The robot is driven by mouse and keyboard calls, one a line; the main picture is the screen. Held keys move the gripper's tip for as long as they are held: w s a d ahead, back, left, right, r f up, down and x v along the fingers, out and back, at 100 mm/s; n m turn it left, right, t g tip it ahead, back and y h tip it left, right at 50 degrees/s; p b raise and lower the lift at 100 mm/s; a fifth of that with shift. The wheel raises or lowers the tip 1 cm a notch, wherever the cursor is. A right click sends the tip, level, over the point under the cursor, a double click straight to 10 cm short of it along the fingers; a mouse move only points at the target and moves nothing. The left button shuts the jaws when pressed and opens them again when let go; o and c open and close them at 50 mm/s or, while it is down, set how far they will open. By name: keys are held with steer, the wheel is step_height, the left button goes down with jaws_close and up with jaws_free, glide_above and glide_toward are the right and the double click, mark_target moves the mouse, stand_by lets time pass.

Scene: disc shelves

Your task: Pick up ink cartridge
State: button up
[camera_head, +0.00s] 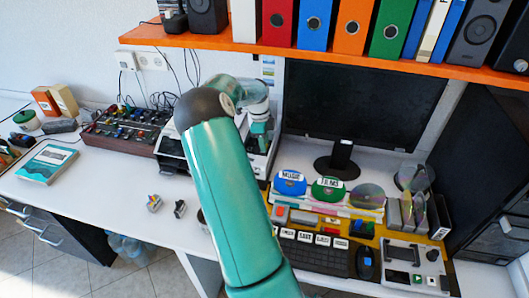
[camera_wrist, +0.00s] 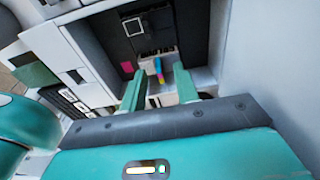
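In the wrist view, an ink cartridge (camera_wrist: 158,66) with a cyan, magenta and yellow stripe sits in the dark opening of a printer (camera_wrist: 88,50). My gripper (camera_wrist: 160,72) is open, its two teal fingers reaching into the opening. The cartridge shows between the fingertips; I cannot tell whether they touch it. In the head view, my arm hides most of the printer (camera_head: 262,160) and the cartridge. Two small cartridge-like pieces lie on the desk: a grey one with a coloured label (camera_head: 154,203) and a dark one (camera_head: 180,209).
The printer walls stand close around my fingers. An orange shelf (camera_head: 220,41) with binders hangs above. A monitor (camera_head: 350,105) stands to the right, and a mixer box (camera_head: 125,128) to the left. A keyboard (camera_head: 318,257) and discs are at front right. The left desk has free room.

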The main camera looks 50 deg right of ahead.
steer(key=shift+f, duration=0.15)
steer(key=shift+c, duration=0.4)
steer(key=c, duration=0.4)
jaws_close()
